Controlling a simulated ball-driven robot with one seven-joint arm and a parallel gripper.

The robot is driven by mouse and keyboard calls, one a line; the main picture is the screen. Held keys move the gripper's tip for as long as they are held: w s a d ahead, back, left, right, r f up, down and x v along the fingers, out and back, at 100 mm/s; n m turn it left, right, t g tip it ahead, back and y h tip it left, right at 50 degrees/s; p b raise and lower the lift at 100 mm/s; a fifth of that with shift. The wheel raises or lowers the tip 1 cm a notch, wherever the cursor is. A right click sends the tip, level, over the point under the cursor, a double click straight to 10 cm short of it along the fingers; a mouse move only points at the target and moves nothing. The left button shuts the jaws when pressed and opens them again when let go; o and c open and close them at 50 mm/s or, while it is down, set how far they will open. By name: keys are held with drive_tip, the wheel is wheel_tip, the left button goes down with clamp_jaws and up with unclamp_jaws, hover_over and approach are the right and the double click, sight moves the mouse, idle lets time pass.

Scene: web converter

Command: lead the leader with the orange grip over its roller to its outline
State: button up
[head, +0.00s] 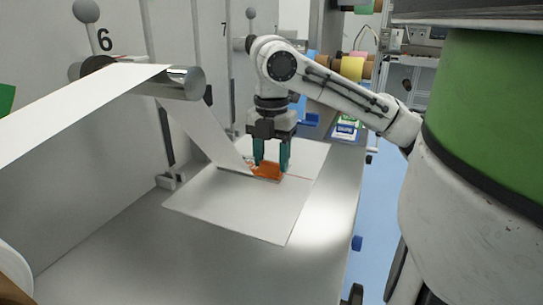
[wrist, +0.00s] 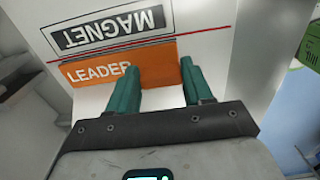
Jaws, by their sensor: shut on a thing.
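The white leader (head: 205,130) comes over a shiny metal roller (head: 188,82) at the left and slopes down to the orange grip (head: 267,173). My gripper (head: 271,167), with teal fingers, is shut on the orange grip low over a white sheet (head: 235,212). In the wrist view the orange grip (wrist: 88,73) reads "LEADER" and passes between the teal fingers (wrist: 158,72). A thin red line (wrist: 150,44) and a dark-framed "MAGNET" marking (wrist: 112,28) lie just beyond it. I cannot tell whether the grip touches the sheet. The outline is not clearly visible.
Wall panels (head: 130,35) marked 6 and 7 stand at the left. The grey table (head: 135,265) is clear in front of the sheet. Blue and green cards (head: 346,128) lie behind at the right. A large green-and-white body fills the right side.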

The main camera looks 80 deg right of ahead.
drive_tip(key=shift+f, duration=0.45)
idle(1.1)
drive_tip(key=o, duration=1.2)
drive_tip(key=shift+r, duration=0.1)
wheel_tip(320, 180, up, 11)
drive_tip(key=p, duration=0.3)
